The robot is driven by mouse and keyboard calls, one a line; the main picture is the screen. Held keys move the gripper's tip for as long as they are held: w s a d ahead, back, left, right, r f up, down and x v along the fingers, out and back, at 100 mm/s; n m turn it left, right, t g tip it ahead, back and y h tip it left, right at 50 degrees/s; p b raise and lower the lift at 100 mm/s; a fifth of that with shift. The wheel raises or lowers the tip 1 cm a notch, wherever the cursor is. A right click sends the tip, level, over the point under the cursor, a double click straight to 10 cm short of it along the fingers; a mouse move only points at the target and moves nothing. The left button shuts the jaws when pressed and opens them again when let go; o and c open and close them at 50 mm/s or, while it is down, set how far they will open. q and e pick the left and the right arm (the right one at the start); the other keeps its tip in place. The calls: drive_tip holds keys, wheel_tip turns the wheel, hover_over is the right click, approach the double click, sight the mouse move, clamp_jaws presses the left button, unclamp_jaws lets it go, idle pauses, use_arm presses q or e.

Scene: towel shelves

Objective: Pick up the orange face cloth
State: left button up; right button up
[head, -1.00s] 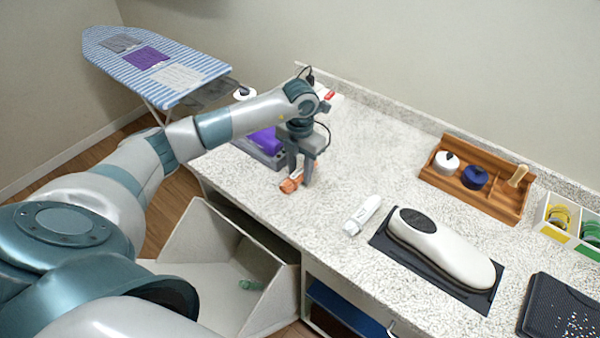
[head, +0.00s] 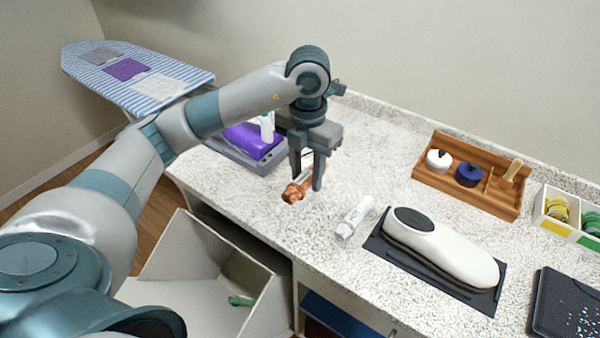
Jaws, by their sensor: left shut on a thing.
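The orange face cloth (head: 296,191) is a small rolled, copper-orange bundle in the middle of the head view. My left gripper (head: 307,183) points down and is shut on it. The cloth sticks out to the left of the fingers, and the part between them is hidden. It appears to be just above the speckled counter (head: 335,185), though the exact gap is hard to tell. My right gripper is not in view.
A white tube (head: 355,217) lies close to the right of the gripper. Beyond it are a white iron-like device on a dark mat (head: 372,243) and a wooden tray (head: 455,191) with jars. A purple towel (head: 252,141) lies behind left. An open bin (head: 205,240) stands below the counter's front edge.

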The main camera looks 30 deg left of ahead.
use_arm(q)
drive_tip(key=shift+s+d+r, duration=0.15)
drive_tip(key=shift+s+d, duration=0.1)
idle(0.5)
drive_tip(key=m, duration=0.3)
drive_tip(key=shift+s+d+m, duration=0.25)
drive_tip(key=shift+d+m, duration=0.1)
drive_tip(key=shift+m, duration=0.05)
drive_tip(key=m, duration=0.3)
drive_tip(key=shift+s+d+f+m, duration=0.25)
drive_tip(key=shift+d+f+m, duration=0.1)
drive_tip(key=shift+d+m, duration=0.05)
drive_tip(key=s+d+f+m, duration=0.1)
drive_tip(key=s+d+m, duration=0.1)
drive_tip(key=m, duration=1.1)
drive_tip(key=s+d+f+m, duration=0.1)
drive_tip(key=s+d+m, duration=0.1)
drive_tip(key=m, duration=1.2)
drive_tip(key=shift+s+d+f+b, duration=0.25)
drive_tip(key=shift+s+d+b, duration=0.1)
drive_tip(key=shift+s, duration=0.45)
drive_tip(key=shift+a, duration=0.1)
